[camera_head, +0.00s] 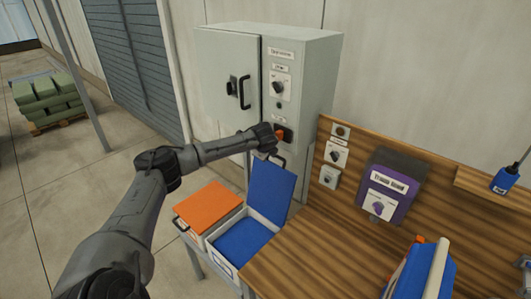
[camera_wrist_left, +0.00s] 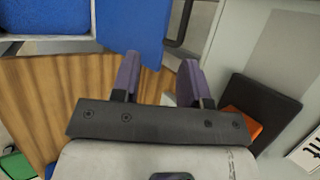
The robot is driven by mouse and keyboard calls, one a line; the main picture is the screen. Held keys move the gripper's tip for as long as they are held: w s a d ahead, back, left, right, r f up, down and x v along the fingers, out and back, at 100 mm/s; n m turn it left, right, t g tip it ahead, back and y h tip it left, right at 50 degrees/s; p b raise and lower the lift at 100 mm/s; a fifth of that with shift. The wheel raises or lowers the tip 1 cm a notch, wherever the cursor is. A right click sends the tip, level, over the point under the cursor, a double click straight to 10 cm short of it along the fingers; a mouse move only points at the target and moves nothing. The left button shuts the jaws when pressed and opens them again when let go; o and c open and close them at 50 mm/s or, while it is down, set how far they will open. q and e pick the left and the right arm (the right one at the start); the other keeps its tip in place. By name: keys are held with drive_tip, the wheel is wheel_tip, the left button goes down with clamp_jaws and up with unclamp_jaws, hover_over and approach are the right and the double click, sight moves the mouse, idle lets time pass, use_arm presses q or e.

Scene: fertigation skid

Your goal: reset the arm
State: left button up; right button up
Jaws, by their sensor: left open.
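My left arm reaches across the head view, and its gripper (camera_head: 268,138) is in front of the grey cabinet, beside a black switch with an orange handle (camera_head: 280,134). In the left wrist view the two purple fingers of the left gripper (camera_wrist_left: 158,78) stand apart with nothing between them. The orange handle (camera_wrist_left: 242,123) on its black plate shows to the right of the fingers, apart from them. The fingertips are hard to make out in the head view. My right gripper does not show.
A grey cabinet (camera_head: 228,70) stands at the back. Below the gripper are an orange-lidded box (camera_head: 208,206) and an open box with a raised blue lid (camera_head: 270,190). A wooden bench (camera_head: 315,255) and a backboard with a purple unit (camera_head: 390,185) are at right.

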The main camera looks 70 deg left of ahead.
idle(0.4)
use_arm(q)
drive_tip(key=d+f+m+h, duration=0.1)
drive_tip(key=d+f+h, duration=0.1)
drive_tip(key=d+f, duration=0.9)
drive_tip(key=d+f+h, duration=0.1)
drive_tip(key=d+f, duration=0.7)
drive_tip(key=d, duration=0.5)
drive_tip(key=s+d+f+n+h, duration=0.1)
drive_tip(key=s+d+f, duration=0.1)
drive_tip(key=s+d, duration=0.35)
drive_tip(key=s+d+f+n+h, duration=0.1)
drive_tip(key=s+d+f, duration=0.1)
drive_tip(key=d, duration=0.6)
drive_tip(key=s+d+f+h, duration=0.1)
drive_tip(key=s+d+f, duration=0.15)
drive_tip(key=d, duration=0.45)
drive_tip(key=s+d+r+n+h, duration=0.1)
drive_tip(key=s+d+r+n, duration=0.3)
drive_tip(key=s, duration=0.3)
drive_tip(key=s+d+r+n, duration=0.2)
drive_tip(key=s+d+n, duration=0.2)
drive_tip(key=s+d, duration=0.25)
wheel_tip(320, 180, up, 14)
drive_tip(key=p, duration=1.4)
drive_tip(key=shift+s+a+r, duration=0.15)
drive_tip(key=shift+s+a, duration=0.05)
drive_tip(key=shift+s, duration=0.1)
